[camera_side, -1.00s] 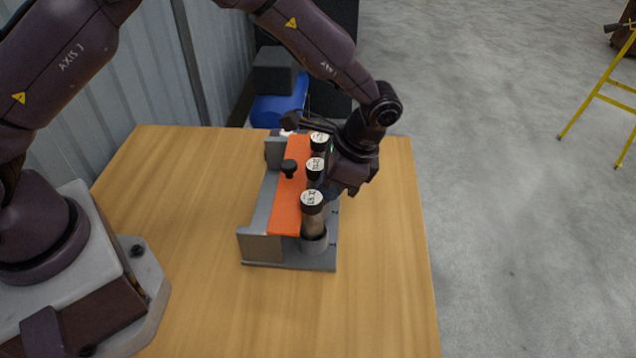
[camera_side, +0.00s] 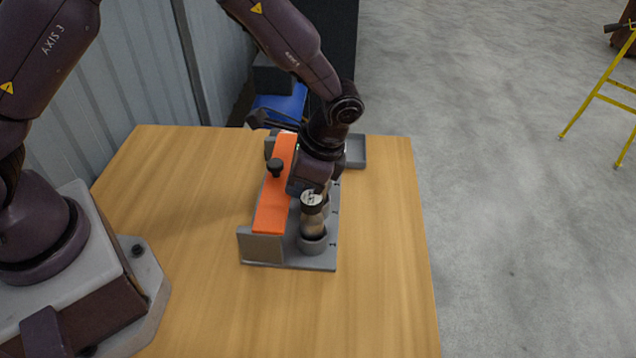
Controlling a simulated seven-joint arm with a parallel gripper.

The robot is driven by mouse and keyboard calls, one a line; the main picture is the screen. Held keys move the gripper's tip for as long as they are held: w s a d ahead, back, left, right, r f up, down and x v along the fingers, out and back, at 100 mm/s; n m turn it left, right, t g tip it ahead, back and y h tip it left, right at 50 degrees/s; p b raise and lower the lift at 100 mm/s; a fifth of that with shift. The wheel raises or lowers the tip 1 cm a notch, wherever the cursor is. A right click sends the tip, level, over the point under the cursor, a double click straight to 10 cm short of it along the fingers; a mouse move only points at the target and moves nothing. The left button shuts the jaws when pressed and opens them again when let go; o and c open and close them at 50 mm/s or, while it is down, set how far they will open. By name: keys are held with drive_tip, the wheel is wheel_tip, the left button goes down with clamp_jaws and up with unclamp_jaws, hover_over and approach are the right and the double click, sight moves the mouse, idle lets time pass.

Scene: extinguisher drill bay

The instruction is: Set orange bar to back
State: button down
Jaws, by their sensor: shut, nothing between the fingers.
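The orange bar (camera_side: 272,205) lies lengthwise on the left side of a grey rack (camera_side: 320,262), with a black knob (camera_side: 275,166) on it. My gripper (camera_side: 304,186) is low over the rack, just right of the bar and close against or touching it; the exact contact is hidden. Its fingers look shut with nothing held, though the tips are hard to make out. A cylinder with a white-topped black cap (camera_side: 312,222) stands upright in the nearest round holder, in front of my gripper. The cylinders behind it are mostly hidden by my gripper.
A small grey tray (camera_side: 357,160) sits behind my wrist at the table's far edge. The wooden table (camera_side: 385,260) is clear to the right and in front. A corrugated wall and a blue object (camera_side: 283,107) lie beyond the far left; a yellow ladder stands at far right.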

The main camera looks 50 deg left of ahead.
drive_tip(key=w+d+r, duration=0.5)
drive_tip(key=r, duration=0.4)
drive_tip(key=shift+w+d+r, duration=0.15)
drive_tip(key=shift+w+d, duration=0.05)
idle(0.5)
